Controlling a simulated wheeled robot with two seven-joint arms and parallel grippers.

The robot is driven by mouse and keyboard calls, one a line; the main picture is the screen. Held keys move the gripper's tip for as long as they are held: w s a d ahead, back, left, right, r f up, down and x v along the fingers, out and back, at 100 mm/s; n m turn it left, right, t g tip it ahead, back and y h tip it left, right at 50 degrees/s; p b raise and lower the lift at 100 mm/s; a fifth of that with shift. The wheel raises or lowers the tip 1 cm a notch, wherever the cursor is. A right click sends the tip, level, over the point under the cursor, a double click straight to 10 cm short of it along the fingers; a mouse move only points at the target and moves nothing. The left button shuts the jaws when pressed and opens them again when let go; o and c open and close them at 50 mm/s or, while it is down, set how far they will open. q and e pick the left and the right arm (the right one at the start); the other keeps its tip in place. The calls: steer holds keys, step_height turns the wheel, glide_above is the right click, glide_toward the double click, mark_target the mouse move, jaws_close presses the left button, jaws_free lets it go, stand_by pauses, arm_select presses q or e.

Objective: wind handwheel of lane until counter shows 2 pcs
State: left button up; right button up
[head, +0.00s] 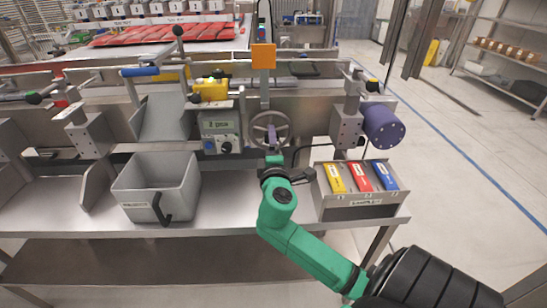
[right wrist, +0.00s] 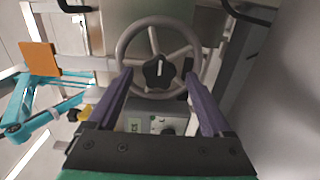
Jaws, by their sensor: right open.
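The grey spoked handwheel (head: 256,131) stands upright at the middle of the bench front. In the right wrist view the handwheel (right wrist: 158,72) has a black hub knob with a white mark. My right gripper (head: 273,138) is at the wheel. In the right wrist view its two purple fingers (right wrist: 158,83) are spread, overlapping the left and right of the lower rim; whether they touch it I cannot tell. The counter box (head: 222,127) with a small display and dark knob is left of the wheel; its digits are too small to read. My left gripper is not in view.
A grey bin (head: 158,184) stands on the shelf at left. A sample tray (head: 360,212) with yellow, red and blue packs is at right, below a purple cylinder (head: 384,127). An orange plate (head: 263,57) rises above the wheel. The shelf between bin and tray is mostly clear.

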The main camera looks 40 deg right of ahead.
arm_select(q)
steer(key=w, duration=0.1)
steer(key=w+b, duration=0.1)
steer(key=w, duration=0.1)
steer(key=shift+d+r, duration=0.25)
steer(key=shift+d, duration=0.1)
arm_select(e)
steer(key=v, duration=1.3)
steer(key=shift+a, duration=0.1)
